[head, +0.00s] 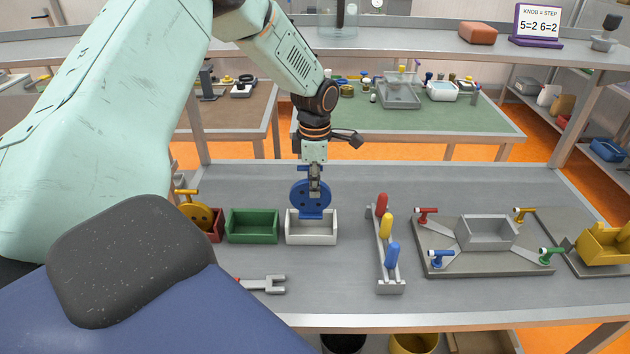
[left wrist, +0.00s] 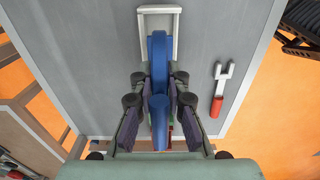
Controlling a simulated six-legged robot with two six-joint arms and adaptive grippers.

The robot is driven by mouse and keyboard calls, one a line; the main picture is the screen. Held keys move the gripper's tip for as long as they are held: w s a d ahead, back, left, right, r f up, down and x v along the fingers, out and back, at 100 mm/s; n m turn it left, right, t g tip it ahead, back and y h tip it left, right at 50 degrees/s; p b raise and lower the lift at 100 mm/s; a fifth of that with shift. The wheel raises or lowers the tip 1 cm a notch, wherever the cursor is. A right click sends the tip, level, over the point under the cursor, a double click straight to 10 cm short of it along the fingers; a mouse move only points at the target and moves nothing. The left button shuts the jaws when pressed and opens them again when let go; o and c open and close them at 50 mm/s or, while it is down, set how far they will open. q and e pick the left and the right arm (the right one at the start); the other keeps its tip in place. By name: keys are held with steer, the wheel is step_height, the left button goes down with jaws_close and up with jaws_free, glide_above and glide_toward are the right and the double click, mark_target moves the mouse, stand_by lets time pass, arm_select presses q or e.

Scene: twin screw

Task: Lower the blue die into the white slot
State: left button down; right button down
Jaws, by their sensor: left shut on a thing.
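The blue die (head: 311,199) is a round disc with a flat foot, held upright by my left gripper (head: 314,172). In the head view its lower edge overlaps the opening of the white slot (head: 312,239), an open white box on the bench. I cannot tell how far the foot is inside it. In the left wrist view, the left gripper (left wrist: 160,108) is shut on the blue die (left wrist: 158,60), and the white slot (left wrist: 176,32) shows around its far end. My right gripper is not in view.
A green box (head: 252,239) and a red box with a yellow die (head: 196,212) stand left of the white slot. A fork-ended tool (head: 262,284) lies in front. A rack of colored handles (head: 388,255) and a clamp fixture (head: 485,270) stand to the right.

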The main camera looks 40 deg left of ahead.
mark_target(315, 210)
arm_select(q)
steer(key=shift+f, duration=0.3)
steer(key=shift+w+f+b, duration=0.1)
steer(key=shift+f+b, duration=0.2)
steer(key=shift+f, duration=1.1)
steer(key=shift+f+b, duration=0.45)
steer(key=shift+f, duration=0.75)
steer(key=shift+f, duration=0.2)
steer(key=shift+f+b, duration=0.3)
steer(key=shift+f, duration=0.2)
